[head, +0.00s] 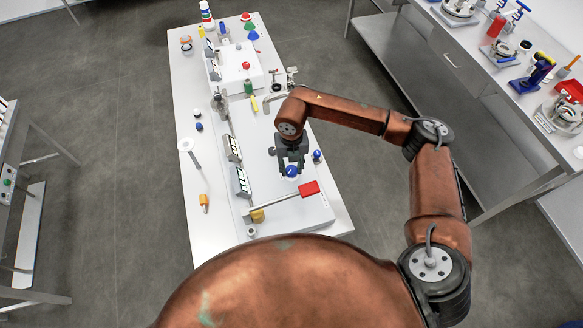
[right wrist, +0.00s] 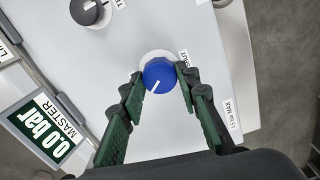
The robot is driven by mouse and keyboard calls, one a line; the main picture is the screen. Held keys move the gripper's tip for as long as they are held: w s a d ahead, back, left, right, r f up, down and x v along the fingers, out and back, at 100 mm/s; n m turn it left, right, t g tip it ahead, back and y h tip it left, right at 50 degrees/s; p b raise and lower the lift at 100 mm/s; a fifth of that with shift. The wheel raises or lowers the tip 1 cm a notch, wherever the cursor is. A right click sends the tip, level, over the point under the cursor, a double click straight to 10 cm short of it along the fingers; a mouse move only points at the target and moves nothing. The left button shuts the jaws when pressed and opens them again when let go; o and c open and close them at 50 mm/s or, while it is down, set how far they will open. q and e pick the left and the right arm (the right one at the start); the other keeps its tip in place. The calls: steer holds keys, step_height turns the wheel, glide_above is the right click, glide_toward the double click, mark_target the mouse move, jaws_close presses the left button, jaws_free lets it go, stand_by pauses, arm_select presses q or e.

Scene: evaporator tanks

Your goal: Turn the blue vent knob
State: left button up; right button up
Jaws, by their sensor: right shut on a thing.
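The blue vent knob (head: 292,173) is on the white panel in the head view, under my right gripper (head: 291,163). In the right wrist view the knob (right wrist: 158,74) is round, with a white pointer line slanting down and left. The green-padded fingers of my right gripper (right wrist: 161,82) are on either side of it, shut on it near their tips. A partly hidden label (right wrist: 184,60) stands beside the knob. My left gripper is in neither view.
A red-ended lever (head: 309,188) lies close in front of the gripper. A display (right wrist: 45,130) reads 0.0 bar, MASTER. A black knob (right wrist: 90,12) is at the upper left. A small blue-topped item (head: 317,155) stands right of the gripper.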

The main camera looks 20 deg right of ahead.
mark_target(291, 170)
steer(key=m, duration=0.3)
steer(key=shift+m, duration=2)
steer(key=shift+a, duration=0.1)
steer(key=o, duration=1.1)
steer(key=shift+o, duration=0.2)
steer(key=shift+r, duration=0.1)
step_height(291, 170, up, 12)
